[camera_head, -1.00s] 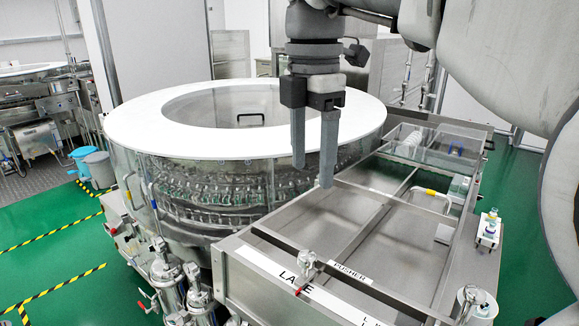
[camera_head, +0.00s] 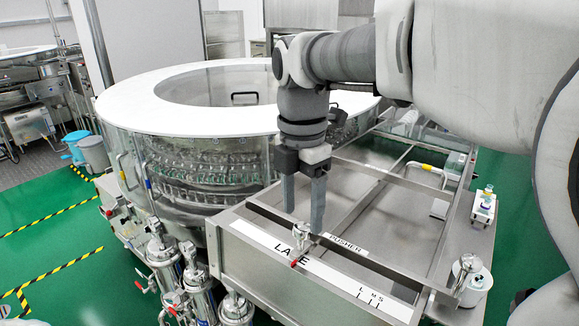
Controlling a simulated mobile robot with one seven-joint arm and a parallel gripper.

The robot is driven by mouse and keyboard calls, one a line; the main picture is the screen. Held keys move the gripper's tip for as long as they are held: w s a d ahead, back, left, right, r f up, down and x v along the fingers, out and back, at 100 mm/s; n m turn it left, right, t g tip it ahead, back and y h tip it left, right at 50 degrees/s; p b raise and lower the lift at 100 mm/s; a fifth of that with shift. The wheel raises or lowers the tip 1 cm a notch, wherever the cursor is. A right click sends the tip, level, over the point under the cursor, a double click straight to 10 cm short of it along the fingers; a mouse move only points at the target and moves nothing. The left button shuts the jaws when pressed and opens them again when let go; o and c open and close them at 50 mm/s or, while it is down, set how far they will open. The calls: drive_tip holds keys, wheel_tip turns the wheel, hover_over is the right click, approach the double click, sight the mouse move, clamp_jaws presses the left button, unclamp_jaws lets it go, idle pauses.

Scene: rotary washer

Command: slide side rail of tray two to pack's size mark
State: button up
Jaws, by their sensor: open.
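The steel tray (camera_head: 262,262) stands in front of the round washer. White labels on its front read LANE, which is partly covered, and PUSHER (camera_head: 345,244). The size marks L, M and S (camera_head: 371,299) sit near the right end of the lower label. A small metal knob (camera_head: 303,236) with a red pointer stands at the front bar (camera_head: 365,263); I cannot tell which bar is the side rail. My gripper (camera_head: 303,218) points down, open and empty, with its fingertips just above and behind the knob. Whether they touch it is unclear.
The round washer (camera_head: 150,112) with its white ring fills the left. A holder with small vials (camera_head: 484,207) and a white round container (camera_head: 478,284) stand on the right ledge. A yellow-marked handle (camera_head: 428,168) lies farther back. Filter cylinders (camera_head: 197,283) stand front left.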

drive_tip(key=shift+f, duration=1.4)
drive_tip(key=shift+c, duration=0.3)
clamp_jaws()
